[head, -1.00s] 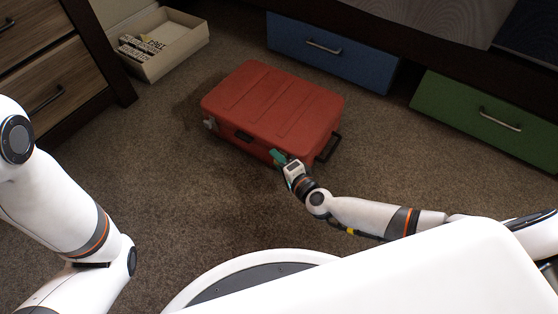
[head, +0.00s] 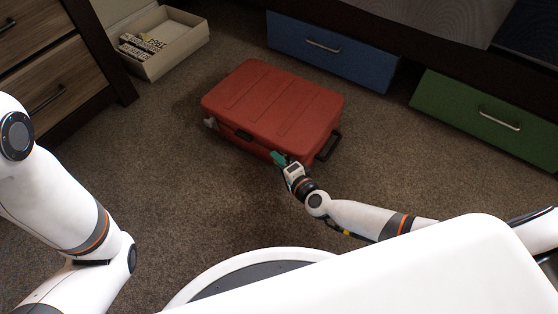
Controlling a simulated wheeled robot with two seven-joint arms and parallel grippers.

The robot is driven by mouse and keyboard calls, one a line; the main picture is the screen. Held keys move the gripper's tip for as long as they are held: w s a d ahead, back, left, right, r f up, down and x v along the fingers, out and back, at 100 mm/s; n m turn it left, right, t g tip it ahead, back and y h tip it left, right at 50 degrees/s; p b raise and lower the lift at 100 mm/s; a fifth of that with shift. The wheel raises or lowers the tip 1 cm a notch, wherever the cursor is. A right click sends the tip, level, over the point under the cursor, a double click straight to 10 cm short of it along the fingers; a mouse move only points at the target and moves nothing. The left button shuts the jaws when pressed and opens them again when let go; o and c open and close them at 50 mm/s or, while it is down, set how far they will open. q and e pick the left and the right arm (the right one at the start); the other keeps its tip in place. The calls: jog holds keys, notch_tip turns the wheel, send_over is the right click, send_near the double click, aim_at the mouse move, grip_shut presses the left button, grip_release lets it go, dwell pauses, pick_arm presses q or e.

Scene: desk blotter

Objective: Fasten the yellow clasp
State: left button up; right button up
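A red hard case (head: 270,105) lies flat on the carpet, with its lid down. A dark handle or latch (head: 243,134) sits in the middle of its front side, and a small pale clasp (head: 211,123) is at the front left corner. No clasp that is clearly yellow can be made out. My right gripper (head: 279,158), with teal fingers, is at the front right part of the case, touching it or very close. The fingers hide that part of the front, and their opening cannot be made out. My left arm is at the left edge; its gripper is out of view.
A dark handle (head: 328,146) sticks out at the case's right end. A wooden drawer unit (head: 50,75) and an open cream box (head: 165,45) stand at the left. Blue (head: 330,52) and green (head: 490,118) drawers are behind. Carpet (head: 180,200) in front is clear.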

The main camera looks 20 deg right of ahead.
jog(key=shift+o, duration=1.1)
jog(key=shift+f, duration=0.1)
jog(key=shift+s+r, duration=0.2)
jog(key=p+v, duration=0.5)
jog(key=v, duration=0.6)
jog(key=shift+s, duration=0.25)
jog(key=shift+d, duration=0.1)
